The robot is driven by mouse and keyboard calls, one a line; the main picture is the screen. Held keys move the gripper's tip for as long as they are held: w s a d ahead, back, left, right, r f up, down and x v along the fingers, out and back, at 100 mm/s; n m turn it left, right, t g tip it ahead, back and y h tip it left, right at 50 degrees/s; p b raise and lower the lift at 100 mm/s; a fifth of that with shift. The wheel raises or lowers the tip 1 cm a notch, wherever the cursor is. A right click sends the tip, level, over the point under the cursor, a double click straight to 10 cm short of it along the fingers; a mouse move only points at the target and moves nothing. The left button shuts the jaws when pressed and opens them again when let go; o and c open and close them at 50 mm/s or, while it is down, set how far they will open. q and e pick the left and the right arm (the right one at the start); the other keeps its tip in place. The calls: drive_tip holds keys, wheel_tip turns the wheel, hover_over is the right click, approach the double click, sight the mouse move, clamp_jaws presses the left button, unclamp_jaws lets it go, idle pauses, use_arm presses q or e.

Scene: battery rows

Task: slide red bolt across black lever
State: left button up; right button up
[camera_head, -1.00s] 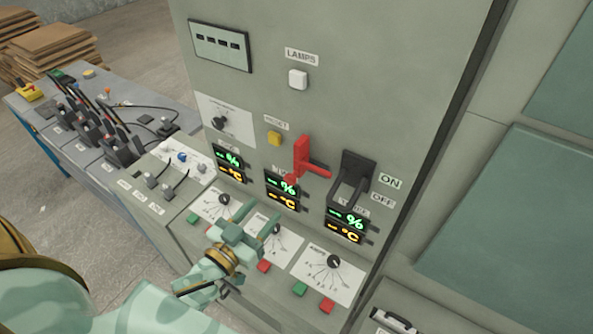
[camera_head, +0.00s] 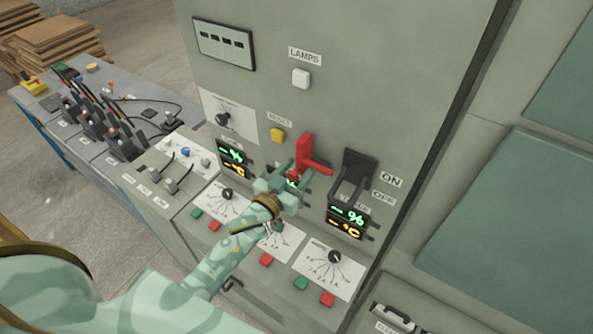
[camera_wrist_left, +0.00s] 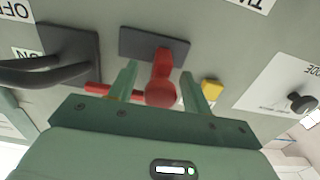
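The red bolt (camera_head: 305,150) is on the grey cabinet front, its short bar pointing right toward the black lever (camera_head: 354,178). The lever's handle hangs down beside the ON and OFF labels. My left gripper (camera_head: 294,176) is at the lower part of the bolt. In the left wrist view, its two fingers (camera_wrist_left: 161,92) stand open on either side of the bolt's round red knob (camera_wrist_left: 160,93), with gaps on both sides. The bolt's bar shows beyond one finger, toward the lever (camera_wrist_left: 45,68). My right gripper is not in view.
A yellow button (camera_head: 278,135) sits left of the bolt. A lit display (camera_head: 347,215) is just below the lever. The sloping panel below carries dials such as this one (camera_head: 334,257), with red and green buttons. A console with levers (camera_head: 110,130) stands at left.

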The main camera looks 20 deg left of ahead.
use_arm(q)
clamp_jaws()
drive_tip(key=d, duration=0.5)
drive_tip(key=shift+s, duration=0.35)
drive_tip(key=shift+o, duration=0.4)
unclamp_jaws()
drive_tip(key=shift+d, duration=0.15)
drive_tip(key=shift+o, duration=0.3)
drive_tip(key=shift+d, duration=0.15)
drive_tip(key=shift+s, duration=0.1)
